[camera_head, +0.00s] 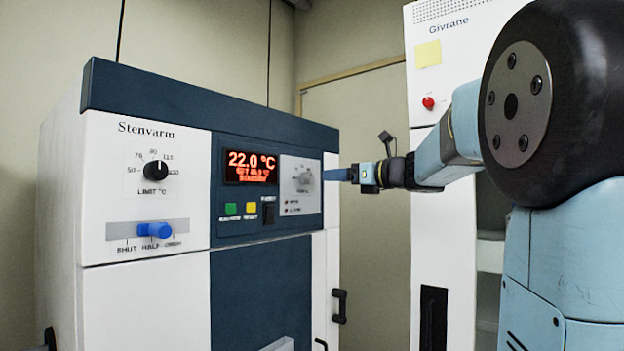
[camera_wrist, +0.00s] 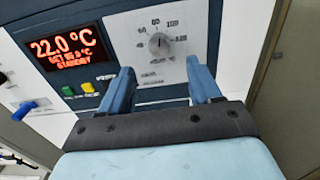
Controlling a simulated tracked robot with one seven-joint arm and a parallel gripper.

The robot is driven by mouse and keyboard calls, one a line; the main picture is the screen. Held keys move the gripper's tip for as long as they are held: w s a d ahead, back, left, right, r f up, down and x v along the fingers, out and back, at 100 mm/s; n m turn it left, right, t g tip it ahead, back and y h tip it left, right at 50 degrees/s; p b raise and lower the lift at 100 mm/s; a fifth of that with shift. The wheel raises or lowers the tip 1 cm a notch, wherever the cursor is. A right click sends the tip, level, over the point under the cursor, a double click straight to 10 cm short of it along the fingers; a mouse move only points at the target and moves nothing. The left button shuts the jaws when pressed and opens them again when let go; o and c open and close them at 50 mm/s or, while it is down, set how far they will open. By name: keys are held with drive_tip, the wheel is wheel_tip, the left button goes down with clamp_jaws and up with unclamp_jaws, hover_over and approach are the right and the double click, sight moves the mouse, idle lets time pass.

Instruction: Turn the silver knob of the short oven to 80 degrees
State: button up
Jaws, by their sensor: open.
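The short oven (camera_head: 150,262) is a white and dark blue cabinet marked Stenvarm. Its silver knob (camera_head: 305,179) sits on a light dial plate right of the red display (camera_head: 250,167), which reads 22.0 °C. The knob also shows in the wrist view (camera_wrist: 159,44), ringed by printed numbers such as 60, 80 and 100. My gripper (camera_head: 328,174) is close in front of the dial plate at its right side. In the wrist view my gripper (camera_wrist: 158,80) is open, its blue fingers apart and empty, with the knob beyond and between them. No contact with the knob is visible.
A black LIMIT °C knob (camera_head: 155,170) and a blue slider (camera_head: 155,230) are on the oven's left panel. Green (camera_head: 231,208) and yellow (camera_head: 251,207) buttons and a black switch (camera_head: 269,212) sit below the display. A taller white Givrane cabinet (camera_head: 445,70) stands at the right.

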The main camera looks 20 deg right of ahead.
sight(310, 177)
drive_tip(key=x, duration=0.9)
drive_tip(key=shift+w+a, duration=0.2)
drive_tip(key=c, duration=1)
drive_tip(key=shift+c, duration=0.2)
